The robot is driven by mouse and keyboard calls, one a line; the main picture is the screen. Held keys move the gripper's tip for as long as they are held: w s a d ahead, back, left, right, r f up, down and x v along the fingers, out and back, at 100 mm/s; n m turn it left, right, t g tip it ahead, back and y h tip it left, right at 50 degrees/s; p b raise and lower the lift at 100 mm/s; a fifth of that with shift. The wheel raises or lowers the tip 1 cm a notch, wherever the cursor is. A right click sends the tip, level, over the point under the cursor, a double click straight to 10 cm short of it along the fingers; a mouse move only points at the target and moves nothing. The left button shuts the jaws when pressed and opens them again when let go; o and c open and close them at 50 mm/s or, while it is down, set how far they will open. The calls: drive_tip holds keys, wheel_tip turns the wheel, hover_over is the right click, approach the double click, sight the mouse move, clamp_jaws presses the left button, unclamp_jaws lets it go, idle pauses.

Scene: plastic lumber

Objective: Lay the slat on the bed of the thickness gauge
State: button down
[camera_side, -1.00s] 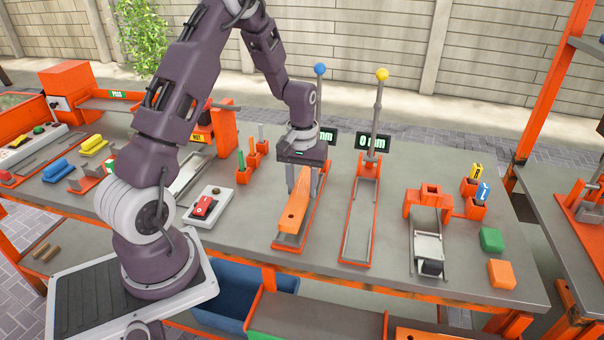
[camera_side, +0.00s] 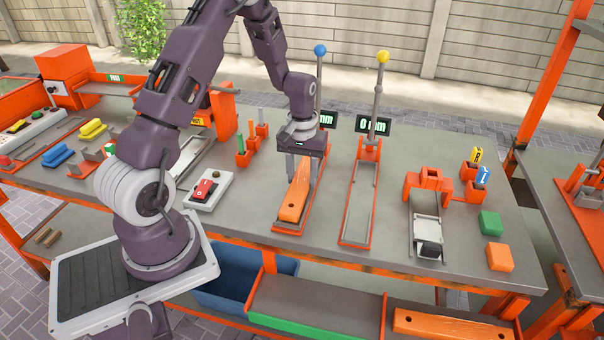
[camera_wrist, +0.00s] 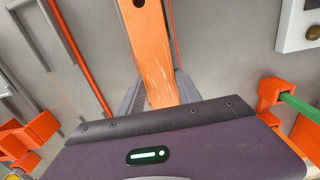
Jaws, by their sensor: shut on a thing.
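The orange slat (camera_side: 295,203), with a hole near its front end, is held lengthwise between the fingers of my gripper (camera_side: 301,178). In the wrist view the slat (camera_wrist: 150,50) runs away from the fingers. It lies over the bed of the blue-knobbed thickness gauge (camera_side: 282,225), lined up with its orange rails and very low. I cannot tell whether its underside touches the bed. The gauge's display is partly hidden behind my gripper. A second gauge (camera_side: 345,243) with a yellow knob stands to the right, its bed empty and its display reading 0 mm.
A red-switch box (camera_side: 205,190) and several orange holders with coloured sticks (camera_side: 241,158) stand left of the gauge. A green block (camera_side: 490,223) and an orange block (camera_side: 499,257) lie at the right. Another orange slat (camera_side: 440,327) lies below the bench.

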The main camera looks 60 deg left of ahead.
drive_tip(key=shift+f, duration=0.3)
drive_tip(key=c, duration=0.7)
unclamp_jaws()
drive_tip(key=shift+c, duration=0.2)
wheel_tip(320, 180, up, 7)
drive_tip(key=shift+r, duration=0.1)
